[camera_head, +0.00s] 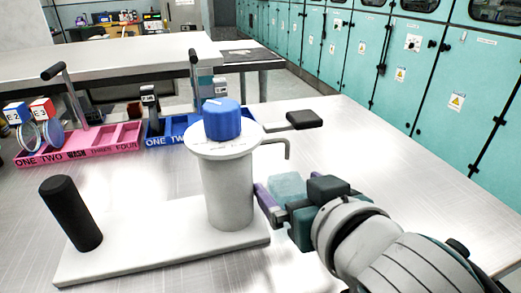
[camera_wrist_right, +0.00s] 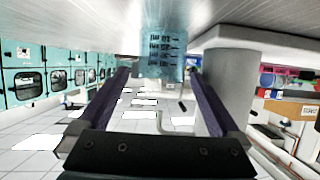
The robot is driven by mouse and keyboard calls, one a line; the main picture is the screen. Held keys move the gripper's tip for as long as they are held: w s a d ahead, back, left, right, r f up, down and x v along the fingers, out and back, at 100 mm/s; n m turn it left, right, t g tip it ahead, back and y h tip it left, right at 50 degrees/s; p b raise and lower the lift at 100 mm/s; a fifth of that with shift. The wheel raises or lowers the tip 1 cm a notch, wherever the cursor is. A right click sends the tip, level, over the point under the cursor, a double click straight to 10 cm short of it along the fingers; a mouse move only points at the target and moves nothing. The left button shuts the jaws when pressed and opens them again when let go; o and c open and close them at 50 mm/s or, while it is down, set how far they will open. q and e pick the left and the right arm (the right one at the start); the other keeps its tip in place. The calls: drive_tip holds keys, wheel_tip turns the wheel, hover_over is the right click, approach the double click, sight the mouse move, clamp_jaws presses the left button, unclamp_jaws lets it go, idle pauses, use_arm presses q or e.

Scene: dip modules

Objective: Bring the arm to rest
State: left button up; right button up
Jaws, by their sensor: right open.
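My right arm (camera_head: 385,245) comes in from the lower right in the head view. Its gripper (camera_head: 262,198) has purple fingers and is beside the right side of the white cylindrical pedestal (camera_head: 228,190). In the right wrist view the two fingers (camera_wrist_right: 160,82) stand wide apart with nothing clearly held. My left gripper is in neither view.
Pink (camera_head: 80,145) and blue (camera_head: 165,130) trays stand behind. The table's right is clear.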

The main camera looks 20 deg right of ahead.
drive_tip(key=v, duration=0.7)
drive_tip(key=shift+s+p, duration=0.1)
drive_tip(key=shift+p, duration=0.3)
drive_tip(key=shift+s+d+r, duration=0.15)
drive_tip(key=shift+s+r, duration=0.05)
drive_tip(key=shift+s, duration=0.1)
drive_tip(key=s+d+r+n+g+p, duration=0.1)
drive_tip(key=s+d+r+g+p, duration=0.15)
drive_tip(key=s+g+p, duration=0.4)
drive_tip(key=s+d+r+n+g+p, duration=0.1)
drive_tip(key=s+d+r+g+p, duration=0.2)
drive_tip(key=s, duration=0.7)
wheel_tip(320, 180, up, 37)
drive_tip(key=p, duration=3.6)
drive_tip(key=shift+w+a+f, duration=0.2)
drive_tip(key=shift+a, duration=0.15)
drive_tip(key=shift+g, duration=0.25)
